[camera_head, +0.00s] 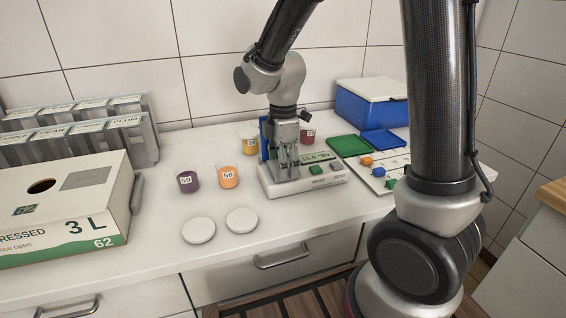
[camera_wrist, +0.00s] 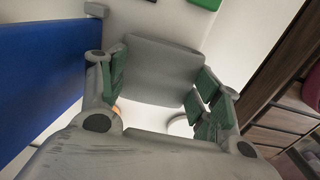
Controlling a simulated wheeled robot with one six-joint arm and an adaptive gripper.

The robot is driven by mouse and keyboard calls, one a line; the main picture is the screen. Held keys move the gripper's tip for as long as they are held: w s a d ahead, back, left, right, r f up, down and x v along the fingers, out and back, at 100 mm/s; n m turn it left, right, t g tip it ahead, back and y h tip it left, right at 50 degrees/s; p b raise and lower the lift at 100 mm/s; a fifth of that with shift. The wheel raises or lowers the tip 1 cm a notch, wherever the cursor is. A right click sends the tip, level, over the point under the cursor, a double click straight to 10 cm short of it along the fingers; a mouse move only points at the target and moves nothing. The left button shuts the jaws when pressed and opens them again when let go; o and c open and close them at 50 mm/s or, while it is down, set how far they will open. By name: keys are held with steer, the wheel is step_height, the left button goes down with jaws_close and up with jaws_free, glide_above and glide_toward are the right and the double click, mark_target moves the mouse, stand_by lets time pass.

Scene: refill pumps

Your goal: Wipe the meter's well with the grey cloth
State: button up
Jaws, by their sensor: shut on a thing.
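The meter (camera_head: 325,180) is a white box on the counter with a green-lit display reading about 15.0 °Bx and buttons on its front. My gripper (camera_head: 286,166) points down over the meter's left end, where the well is hidden behind the fingers. In the wrist view, a flat grey piece, the grey cloth (camera_wrist: 160,72), sits between my green-padded fingers, and my gripper is shut on it. In the head view the cloth cannot be told apart from the grey fingers. Whether it touches the well cannot be seen.
A blue upright piece (camera_head: 264,140) stands close behind my gripper; blue also fills the wrist view's left. Cups 59 (camera_head: 188,181) and 56 (camera_head: 228,177) stand left, two others behind. White discs (camera_head: 198,230) lie in front. Right are a green tray (camera_head: 349,146) and a blue box (camera_head: 370,108).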

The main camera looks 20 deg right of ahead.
steer(key=shift+s, duration=0.2)
stand_by(0.5)
steer(key=shift+s, duration=0.35)
steer(key=shift+w, duration=0.1)
steer(key=shift+w, duration=0.55)
steer(key=shift+s, duration=0.2)
steer(key=shift+s, duration=0.5)
steer(key=shift+w, duration=0.2)
steer(key=shift+w, duration=0.4)
